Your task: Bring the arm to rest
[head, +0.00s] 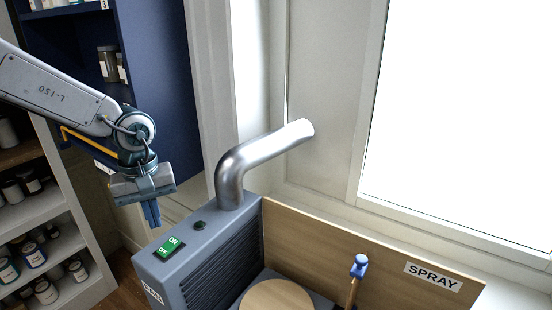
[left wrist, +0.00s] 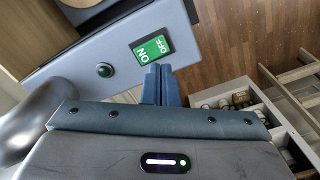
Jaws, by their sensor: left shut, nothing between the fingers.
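My left gripper (head: 152,214) hangs from the arm at the left of the head view, fingers pointing down and close together. It is shut and empty, to the left of the grey-blue fan box and apart from it as far as I can see. In the left wrist view its blue fingers (left wrist: 160,85) show side by side, just below the green ON/OFF switch in the picture. My right gripper is in neither view.
The fan box (head: 180,262) carries a green ON/OFF switch (head: 170,246), a round dark button (head: 199,225) and a bent metal pipe (head: 258,158). A wooden SPRAY panel (head: 350,240), a round wooden disc (head: 277,298) and a blue-tipped stick (head: 358,266) are right. Jar shelves (head: 50,210) stand left.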

